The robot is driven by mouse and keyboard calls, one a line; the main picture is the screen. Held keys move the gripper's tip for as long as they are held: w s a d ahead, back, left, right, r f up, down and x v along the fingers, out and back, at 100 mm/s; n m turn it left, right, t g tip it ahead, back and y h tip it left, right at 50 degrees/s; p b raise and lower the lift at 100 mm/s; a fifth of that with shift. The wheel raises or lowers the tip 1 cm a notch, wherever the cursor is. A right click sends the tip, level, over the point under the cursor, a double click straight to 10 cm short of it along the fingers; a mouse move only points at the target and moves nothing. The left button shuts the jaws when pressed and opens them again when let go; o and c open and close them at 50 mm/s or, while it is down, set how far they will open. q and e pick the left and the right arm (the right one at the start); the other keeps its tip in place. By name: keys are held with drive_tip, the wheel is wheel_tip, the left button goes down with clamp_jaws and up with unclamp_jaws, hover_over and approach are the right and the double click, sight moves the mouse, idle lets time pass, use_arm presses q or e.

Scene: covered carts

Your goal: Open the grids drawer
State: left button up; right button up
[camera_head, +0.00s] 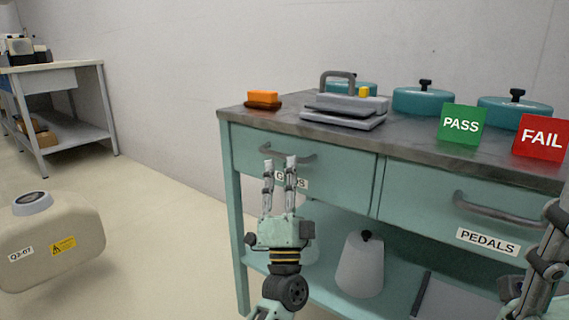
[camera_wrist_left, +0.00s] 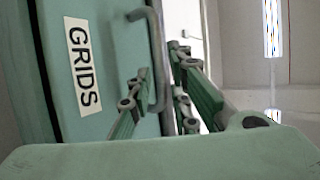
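The grids drawer (camera_head: 345,175) is the left, teal drawer of the cart and looks shut. Its white label (camera_head: 300,182) is partly covered by my left gripper; the wrist view shows the label reading GRIDS (camera_wrist_left: 82,63). The drawer's grey bar handle (camera_head: 308,157) also shows in the left wrist view (camera_wrist_left: 156,55). My left gripper (camera_head: 280,162) is open in front of the drawer, at the handle. In the wrist view its fingers appear on either side of the bar; I cannot tell whether they touch it. Part of my right gripper (camera_head: 547,240) shows at the right edge.
The pedals drawer (camera_head: 415,195) is on the right, with its own handle (camera_head: 490,208). The worktop (camera_head: 270,120) holds an orange block (camera_head: 263,98), a grey device (camera_head: 345,105), teal pots and PASS and FAIL signs. A beige container (camera_head: 55,240) is at left; floor between is clear.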

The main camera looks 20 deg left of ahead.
sight(285, 157)
use_arm(q)
drive_tip(key=shift+b+x, duration=0.45)
drive_tip(key=shift+x, duration=1.35)
clamp_jaws()
